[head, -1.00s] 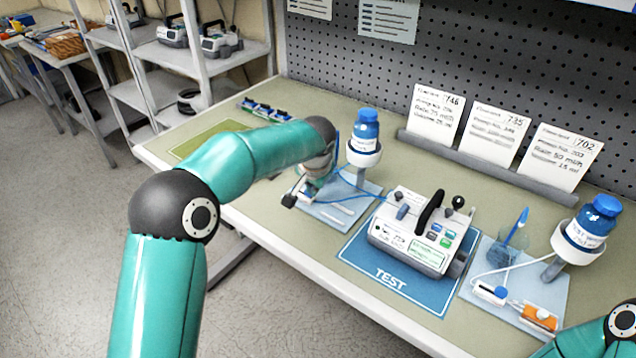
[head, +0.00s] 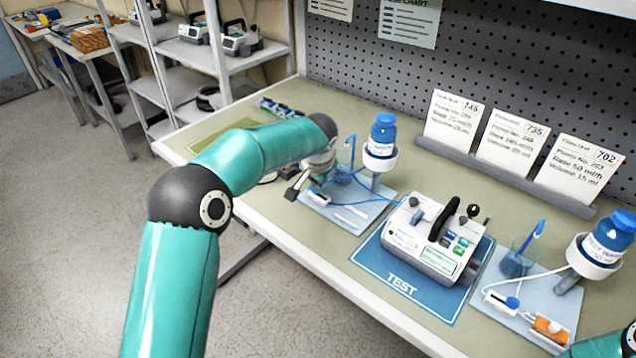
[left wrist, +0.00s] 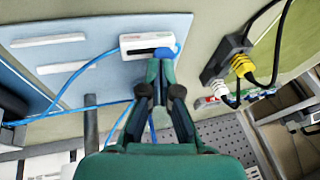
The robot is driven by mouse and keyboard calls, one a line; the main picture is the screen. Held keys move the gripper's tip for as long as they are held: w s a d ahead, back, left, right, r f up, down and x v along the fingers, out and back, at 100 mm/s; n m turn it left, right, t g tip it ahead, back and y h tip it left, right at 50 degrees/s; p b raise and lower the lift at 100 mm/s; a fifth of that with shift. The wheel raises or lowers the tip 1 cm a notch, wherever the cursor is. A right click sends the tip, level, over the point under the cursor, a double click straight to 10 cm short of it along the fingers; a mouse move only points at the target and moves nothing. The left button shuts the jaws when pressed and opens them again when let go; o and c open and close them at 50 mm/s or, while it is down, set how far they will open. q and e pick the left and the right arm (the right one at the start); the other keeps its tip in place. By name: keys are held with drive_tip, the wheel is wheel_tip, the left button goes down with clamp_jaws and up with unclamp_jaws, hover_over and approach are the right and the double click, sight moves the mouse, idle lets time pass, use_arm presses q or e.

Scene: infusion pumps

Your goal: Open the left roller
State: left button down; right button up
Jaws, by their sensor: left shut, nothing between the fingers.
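The left roller is a white clamp body (left wrist: 138,43) with a dark slot and a blue wheel (left wrist: 164,53) at its right end in the left wrist view. In the head view its white body (head: 319,198) lies on the light blue left mat (head: 368,215). My left gripper (left wrist: 161,66) is shut and empty, its fingertips at the blue wheel; whether they touch it I cannot tell. My right gripper is out of view.
The pump (head: 435,240) sits on the TEST mat (head: 398,284). A second roller (head: 500,300) lies on the right mat. Black and yellow cable connectors (left wrist: 232,60) lie near my left gripper.

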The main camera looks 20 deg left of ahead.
use_arm(q)
drive_tip(key=d+r, duration=0.1)
drive_tip(key=d+r+p, duration=0.1)
drive_tip(key=shift+s+d+r, duration=0.15)
drive_tip(key=shift+s+r, duration=0.25)
drive_tip(key=b+v, duration=0.1)
drive_tip(key=v, duration=0.8)
drive_tip(key=shift+s+d+r, duration=0.2)
drive_tip(key=shift+r, duration=0.15)
